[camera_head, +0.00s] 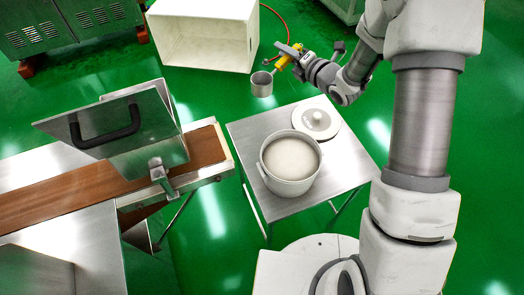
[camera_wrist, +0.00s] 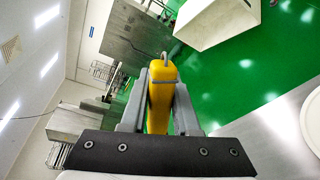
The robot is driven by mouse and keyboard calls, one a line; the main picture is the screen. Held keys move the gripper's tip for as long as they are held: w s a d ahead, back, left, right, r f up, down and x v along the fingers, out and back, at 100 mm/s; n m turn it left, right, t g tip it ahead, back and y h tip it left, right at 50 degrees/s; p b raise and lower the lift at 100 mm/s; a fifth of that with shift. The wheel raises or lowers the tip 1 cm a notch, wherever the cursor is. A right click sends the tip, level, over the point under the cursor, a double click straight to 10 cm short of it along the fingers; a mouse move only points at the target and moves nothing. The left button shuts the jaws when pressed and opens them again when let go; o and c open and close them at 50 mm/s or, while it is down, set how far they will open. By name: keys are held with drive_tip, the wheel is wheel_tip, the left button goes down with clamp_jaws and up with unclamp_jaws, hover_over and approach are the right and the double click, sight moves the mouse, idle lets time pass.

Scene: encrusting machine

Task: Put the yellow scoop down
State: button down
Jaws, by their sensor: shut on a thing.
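The yellow scoop has a yellow handle (camera_wrist: 161,95) and a grey metal cup (camera_head: 262,84). My gripper (camera_head: 291,56) is shut on the yellow handle. It holds the scoop in the air, over or near the far edge of a small steel table (camera_head: 245,135). The cup hangs at the left of the gripper in the head view. In the wrist view the handle lies between the two grey fingers, and the cup is hidden.
A white pot (camera_head: 290,178) with pale contents stands on the steel table, its lid (camera_head: 316,120) behind it. A white open box (camera_head: 203,35) is on the green floor beyond. A brown conveyor (camera_head: 60,200) with a metal hopper (camera_head: 135,130) is at left. The table's left strip is bare.

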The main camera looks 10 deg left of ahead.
drive_tip(key=a+f+n+g+y+b, duration=0.1)
drive_tip(key=a+f+g+b, duration=0.1)
drive_tip(key=f+b, duration=0.3)
drive_tip(key=a+f+n+g+y+b, duration=0.1)
drive_tip(key=f+b, duration=0.4)
drive_tip(key=f, duration=0.5)
drive_tip(key=a+f+n+g+y+b, duration=0.2)
drive_tip(key=a+f+n+g+b, duration=0.1)
drive_tip(key=f+b, duration=0.3)
wheel_tip(320, 180, down, 3)
drive_tip(key=shift+a+r+g, duration=0.1)
drive_tip(key=shift+r+g, duration=0.05)
drive_tip(key=shift+g, duration=0.15)
drive_tip(key=shift+f+b, duration=0.2)
drive_tip(key=shift+b, duration=0.1)
drive_tip(key=c, duration=0.7)
unclamp_jaws()
drive_tip(key=shift+o, duration=0.2)
drive_tip(key=shift+r, duration=0.15)
